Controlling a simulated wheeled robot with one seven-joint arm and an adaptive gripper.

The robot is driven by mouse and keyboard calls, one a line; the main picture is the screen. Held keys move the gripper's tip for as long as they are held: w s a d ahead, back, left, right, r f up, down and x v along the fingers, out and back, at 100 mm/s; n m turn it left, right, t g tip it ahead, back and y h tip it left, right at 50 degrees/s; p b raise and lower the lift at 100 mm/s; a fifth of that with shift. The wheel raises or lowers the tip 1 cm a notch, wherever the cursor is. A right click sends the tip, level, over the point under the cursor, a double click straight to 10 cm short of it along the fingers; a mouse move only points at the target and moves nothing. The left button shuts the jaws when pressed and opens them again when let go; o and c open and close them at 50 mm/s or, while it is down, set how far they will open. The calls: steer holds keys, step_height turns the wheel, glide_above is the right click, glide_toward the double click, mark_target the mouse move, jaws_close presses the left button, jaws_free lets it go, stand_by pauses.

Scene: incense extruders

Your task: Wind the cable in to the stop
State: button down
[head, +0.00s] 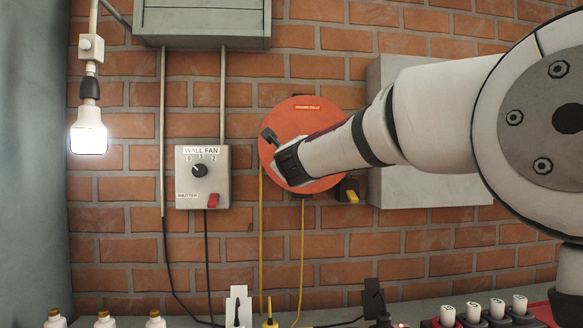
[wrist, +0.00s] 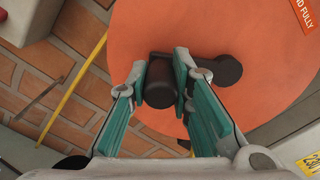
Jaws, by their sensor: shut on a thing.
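A round orange cable reel (head: 310,118) is mounted on the brick wall in the middle of the head view. Its disc also fills much of the wrist view (wrist: 240,110). A dark crank handle (wrist: 159,90) stands out from the disc. My gripper (wrist: 161,88) is shut on this handle, with one teal-lined finger on each side. In the head view my gripper (head: 277,150) covers the lower left of the reel. Yellow cable (head: 262,240) hangs from the reel in two lengths, and it crosses the left of the wrist view (wrist: 75,88).
A grey wall fan switch box (head: 203,178) is left of the reel. A grey panel (head: 440,192) is behind my arm. A lit bulb (head: 88,137) hangs at the left.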

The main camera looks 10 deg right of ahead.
steer(key=shift+a+r+m, duration=0.25)
steer(key=shift+r+m, duration=0.25)
steer(key=shift+m, duration=0.3)
steer(key=c, duration=1.4)
jaws_free()
steer(key=s, duration=1.2)
